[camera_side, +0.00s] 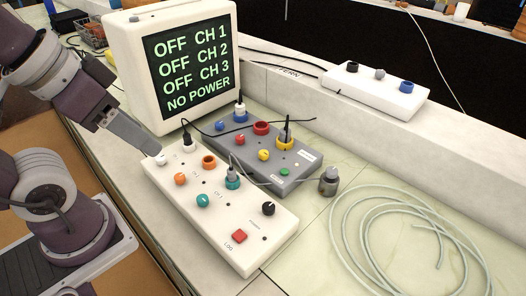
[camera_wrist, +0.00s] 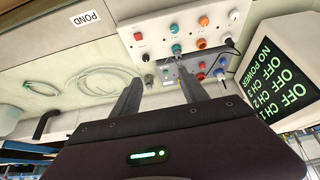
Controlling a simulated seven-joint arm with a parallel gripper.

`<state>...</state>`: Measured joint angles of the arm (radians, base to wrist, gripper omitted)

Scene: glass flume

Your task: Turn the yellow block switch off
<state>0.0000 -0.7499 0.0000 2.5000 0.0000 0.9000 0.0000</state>
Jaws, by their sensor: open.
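The grey box (camera_side: 224,143) carries a small yellow knob (camera_side: 264,155) with a pale pointer, beside red and blue ones. A yellow-ringed socket (camera_side: 285,144) with a black plug in it stands behind this knob. Which of these is the yellow block switch I cannot tell for certain. My gripper (camera_side: 150,146) is at the left, above the near white box's far left end, apart from the grey box. In the wrist view my gripper (camera_wrist: 160,84) is open and empty, its fingers spread below the boxes. The monitor (camera_side: 190,62) reads OFF for CH 1, CH 2, CH 3, and NO POWER.
The near white box (camera_side: 245,258) has several coloured knobs, plugged cables and a red button (camera_side: 239,236). Cables arch over both boxes. A metal weight-like piece (camera_side: 328,181) and coiled clear tubing (camera_side: 405,240) lie at right. Another white box (camera_side: 375,92) sits on the ledge.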

